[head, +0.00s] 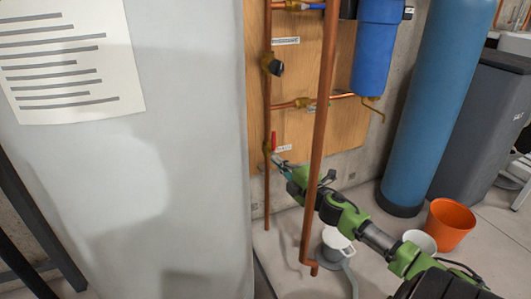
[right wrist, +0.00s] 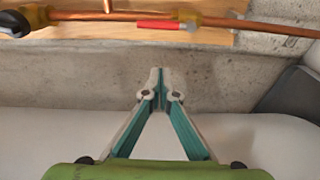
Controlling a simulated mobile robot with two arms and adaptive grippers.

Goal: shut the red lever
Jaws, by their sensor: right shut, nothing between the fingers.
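The red lever (head: 274,141) sits on a brass valve (head: 267,150) in the left vertical copper pipe. It points up, roughly in line with that pipe. In the right wrist view the red lever (right wrist: 158,25) lies along the pipe, with the brass valve (right wrist: 191,18) at its right end. My right gripper (head: 277,159) is shut and empty, just below and beside the valve. In the right wrist view its fingertips (right wrist: 160,77) meet below the lever, visibly apart from it in the picture. My left gripper is not in view.
A second copper pipe (head: 319,130) runs down in front of my right arm. A large pale tank (head: 190,150) fills the left.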

